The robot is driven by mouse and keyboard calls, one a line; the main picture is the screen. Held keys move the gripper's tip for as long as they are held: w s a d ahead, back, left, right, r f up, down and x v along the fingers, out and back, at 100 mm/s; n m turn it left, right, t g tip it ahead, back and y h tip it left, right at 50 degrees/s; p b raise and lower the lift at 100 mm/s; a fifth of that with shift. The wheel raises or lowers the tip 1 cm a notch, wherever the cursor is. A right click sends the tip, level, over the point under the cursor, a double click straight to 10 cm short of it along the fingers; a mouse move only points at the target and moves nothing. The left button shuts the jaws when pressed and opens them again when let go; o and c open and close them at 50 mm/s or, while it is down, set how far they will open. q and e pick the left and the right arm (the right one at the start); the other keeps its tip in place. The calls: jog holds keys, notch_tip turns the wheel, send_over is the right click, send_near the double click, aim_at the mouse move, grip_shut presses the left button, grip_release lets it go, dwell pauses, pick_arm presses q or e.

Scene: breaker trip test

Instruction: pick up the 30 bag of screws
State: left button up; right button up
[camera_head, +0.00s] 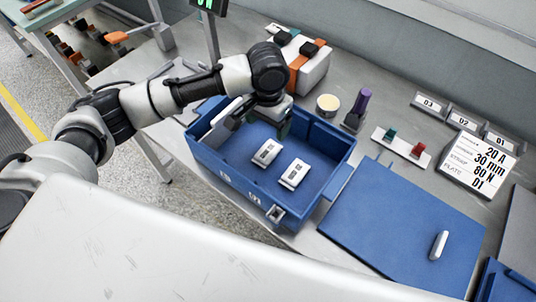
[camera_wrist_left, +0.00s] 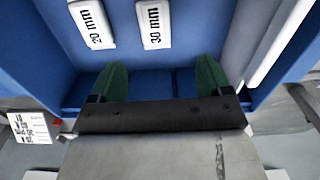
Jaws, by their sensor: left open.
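The 30 mm bag of screws (camera_head: 266,153) is a small white packet lying flat in the blue bin (camera_head: 228,172). Its "30 mm" label reads clearly in the left wrist view (camera_wrist_left: 154,24). A similar 20 mm packet (camera_head: 294,174) lies beside it, apart from it; it also shows in the left wrist view (camera_wrist_left: 92,22). My left gripper (camera_head: 262,122) is over the back part of the bin, open and empty. Its green fingertips (camera_wrist_left: 161,72) stand apart, short of the 30 mm bag. My right gripper does not show.
A blue panel with a white handle (camera_head: 439,245) lies right of the bin. A printed card (camera_head: 480,163) reads 20 A, 30 mm, 80 N, 01. A purple-handled tool (camera_head: 358,108) and a white box with orange straps (camera_head: 308,68) stand behind the bin.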

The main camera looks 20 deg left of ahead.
aim_at(269, 149)
pick_arm(q)
notch_tip(269, 149, down, 4)
jog(key=shift+r, duration=0.1)
jog(key=shift+s+d+f, duration=0.15)
jog(key=shift+s+f, duration=0.05)
jog(key=shift+f, duration=1.2)
jog(key=shift+s+d+f, duration=0.1)
jog(key=shift+s+f, duration=0.1)
jog(key=shift+f, duration=1.2)
jog(key=c, duration=1)
jog(key=shift+r, duration=0.15)
jog(key=shift+c, duration=0.2)
